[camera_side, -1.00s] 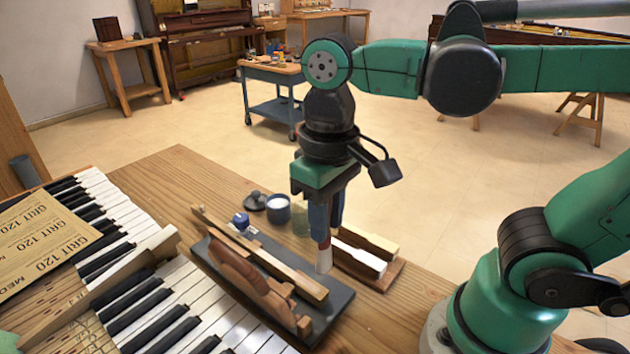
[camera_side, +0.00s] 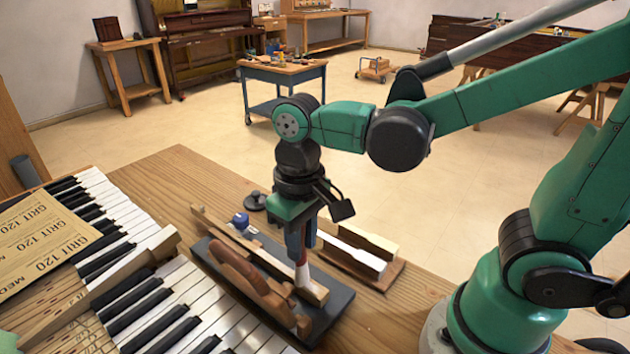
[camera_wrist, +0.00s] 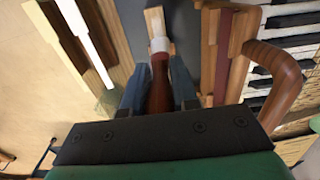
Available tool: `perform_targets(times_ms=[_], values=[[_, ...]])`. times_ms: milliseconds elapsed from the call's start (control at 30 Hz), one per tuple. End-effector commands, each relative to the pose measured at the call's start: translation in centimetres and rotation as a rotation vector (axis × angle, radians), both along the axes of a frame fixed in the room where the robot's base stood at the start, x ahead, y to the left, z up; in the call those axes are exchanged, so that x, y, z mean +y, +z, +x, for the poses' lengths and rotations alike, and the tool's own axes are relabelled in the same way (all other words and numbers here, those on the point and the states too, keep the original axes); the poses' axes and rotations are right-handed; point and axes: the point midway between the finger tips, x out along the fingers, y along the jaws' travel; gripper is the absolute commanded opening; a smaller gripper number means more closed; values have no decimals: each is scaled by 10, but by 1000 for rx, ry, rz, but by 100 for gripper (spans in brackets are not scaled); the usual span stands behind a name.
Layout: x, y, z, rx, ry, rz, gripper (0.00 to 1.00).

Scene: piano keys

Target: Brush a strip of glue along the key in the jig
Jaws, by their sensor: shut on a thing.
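The key is a long pale wooden bar (camera_side: 262,257) lying in the jig, a dark base (camera_side: 335,302) with a curved brown wooden part beside the key. My gripper (camera_side: 297,243) is shut on the brush, which points downward. The brush's pale bristles (camera_side: 302,276) are over the key's near end in the side view; touching or just above, I cannot tell. In the wrist view my gripper's blue fingers (camera_wrist: 158,95) flank the brown brush handle (camera_wrist: 159,82). The bristles (camera_wrist: 158,45) lie over the end of the key (camera_wrist: 154,20). No glue strip can be made out.
A wooden rack (camera_side: 385,279) with pale and white-topped keys stands right of the jig. A blue-topped item (camera_side: 240,221) and a dark lid (camera_side: 254,201) are behind it. The piano keyboard (camera_side: 150,300) and sandpaper (camera_side: 40,240) are at left. The jar is hidden behind my gripper.

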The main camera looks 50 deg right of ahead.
Motion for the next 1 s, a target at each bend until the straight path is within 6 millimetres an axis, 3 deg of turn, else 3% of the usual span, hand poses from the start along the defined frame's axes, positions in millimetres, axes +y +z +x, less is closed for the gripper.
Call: perform_targets(times_ms=[1000], values=[[-1,0,92,0,0,0,0]])
